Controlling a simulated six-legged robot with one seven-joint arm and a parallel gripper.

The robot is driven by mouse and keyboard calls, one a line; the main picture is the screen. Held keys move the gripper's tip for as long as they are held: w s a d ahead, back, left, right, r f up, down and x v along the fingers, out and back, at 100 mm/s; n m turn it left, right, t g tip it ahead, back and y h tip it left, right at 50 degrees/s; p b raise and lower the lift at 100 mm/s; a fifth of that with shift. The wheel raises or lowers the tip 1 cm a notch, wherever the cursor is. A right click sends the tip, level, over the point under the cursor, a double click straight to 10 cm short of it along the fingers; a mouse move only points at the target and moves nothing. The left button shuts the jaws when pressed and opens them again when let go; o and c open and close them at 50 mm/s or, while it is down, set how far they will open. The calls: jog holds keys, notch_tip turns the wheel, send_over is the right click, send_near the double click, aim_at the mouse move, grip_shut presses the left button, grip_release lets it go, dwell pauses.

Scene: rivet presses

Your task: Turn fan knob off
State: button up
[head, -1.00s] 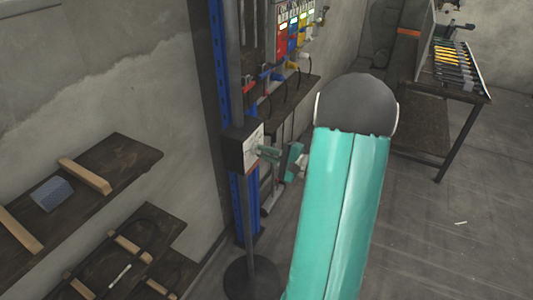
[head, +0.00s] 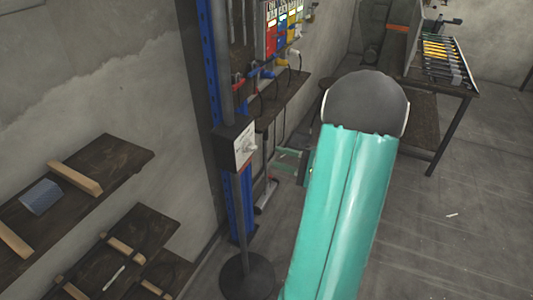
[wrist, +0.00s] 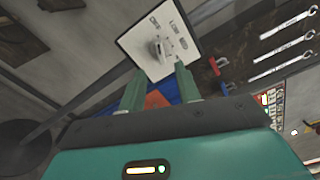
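The fan's control box (head: 233,146) is dark with a white face, on a grey pole with a round black base. Its pale knob (head: 247,147) sticks out of the face. In the wrist view the white panel (wrist: 150,30) shows labels and the grey knob (wrist: 158,48), near the top centre. My gripper (head: 283,160) is to the right of the box and a little lower, apart from the knob. In the wrist view my gripper (wrist: 160,72) has its two green fingers spread, with nothing between them. The labels are too small to read, so I cannot tell the knob's setting.
A blue upright (head: 240,205) stands behind the pole. A shelf (head: 285,100) with coloured tools is behind, against the wall. Wooden shelves (head: 110,160) are at the left. A table (head: 455,85) with tools is at the back right. The floor at right is mostly clear.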

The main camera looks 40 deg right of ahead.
jog(key=v, duration=0.5)
jog(key=shift+s+d, duration=0.1)
jog(key=shift+s, duration=0.2)
jog(key=w+a+r+n+g+y, duration=0.2)
jog(key=a+n+g, duration=0.3)
jog(key=a, duration=0.7)
jog(key=w+a+r+n+g+y, duration=0.2)
jog(key=a+r+n+g, duration=0.15)
jog(key=a+g, duration=0.6)
jog(key=s+a+r+n+t+h, duration=0.1)
jog(key=s+a+r+n+h, duration=0.1)
jog(key=a+n+h, duration=0.3)
jog(key=s+a+r+n+t+h, duration=0.2)
jog(key=s+a+r+n+h, duration=0.1)
jog(key=a, duration=0.6)
jog(key=shift+s+n+h, duration=0.7)
jog(key=shift+n+h, duration=0.25)
jog(key=shift+h, duration=0.15)
